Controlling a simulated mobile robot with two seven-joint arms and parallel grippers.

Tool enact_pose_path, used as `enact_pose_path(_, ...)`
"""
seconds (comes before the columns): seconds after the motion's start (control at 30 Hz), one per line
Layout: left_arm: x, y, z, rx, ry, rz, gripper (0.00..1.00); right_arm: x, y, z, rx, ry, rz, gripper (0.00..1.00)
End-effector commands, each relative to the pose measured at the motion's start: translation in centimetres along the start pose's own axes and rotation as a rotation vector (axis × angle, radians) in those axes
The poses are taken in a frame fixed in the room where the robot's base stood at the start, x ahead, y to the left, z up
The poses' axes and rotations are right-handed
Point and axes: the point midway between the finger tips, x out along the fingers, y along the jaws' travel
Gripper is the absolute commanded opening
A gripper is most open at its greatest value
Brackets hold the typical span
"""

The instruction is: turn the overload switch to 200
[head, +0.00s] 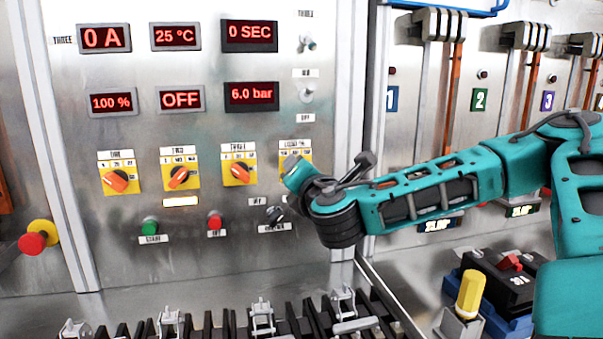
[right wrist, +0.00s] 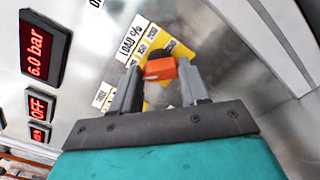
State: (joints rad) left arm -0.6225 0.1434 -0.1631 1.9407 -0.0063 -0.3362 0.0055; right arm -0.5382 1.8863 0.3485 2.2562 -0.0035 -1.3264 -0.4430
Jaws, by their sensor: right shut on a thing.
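The overload switch, marked LOAD %, is an orange knob (right wrist: 160,69) on a yellow plate (right wrist: 178,50) in the right wrist view. In the head view only part of its yellow plate (head: 296,158) shows, at the right end of the row of knobs; the knob is hidden by my right gripper (head: 300,176). In the right wrist view my right gripper (right wrist: 161,88) has its two fingers on either side of the orange knob, shut on it. The knob's exact setting is hard to read. My left gripper is not in view.
Red displays (head: 180,99) read 0 A, 25 °C, 0 SEC, 100 %, OFF and 6.0 bar. Other orange knobs (head: 238,176), a green button (head: 150,227) and a red button (head: 215,221) sit nearby. A red emergency knob (head: 33,243) is at left. Clamps (head: 262,320) line the front.

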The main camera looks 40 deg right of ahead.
Motion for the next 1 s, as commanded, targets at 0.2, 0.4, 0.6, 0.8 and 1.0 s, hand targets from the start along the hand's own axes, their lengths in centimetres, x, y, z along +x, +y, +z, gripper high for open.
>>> enact_pose_path(0.2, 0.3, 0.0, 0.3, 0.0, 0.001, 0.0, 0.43, 0.0, -0.1, 0.0, 0.017, -0.002, 0.001, 0.14)
enact_pose_path(0.4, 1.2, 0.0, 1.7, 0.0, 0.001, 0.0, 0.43, 0.0, -0.3, -0.2, 0.093, -0.002, 0.002, 0.14)
enact_pose_path(0.6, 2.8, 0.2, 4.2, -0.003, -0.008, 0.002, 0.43, 0.0, -0.4, -0.4, 0.24, -0.004, 0.003, 0.14)
enact_pose_path(0.8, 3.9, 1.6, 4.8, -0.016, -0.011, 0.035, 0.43, 0.0, -0.4, -0.3, 0.425, -0.004, 0.004, 0.14)
enact_pose_path(1.0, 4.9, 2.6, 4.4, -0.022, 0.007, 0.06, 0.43, 0.0, -0.3, -0.3, 0.615, -0.004, 0.004, 0.14)
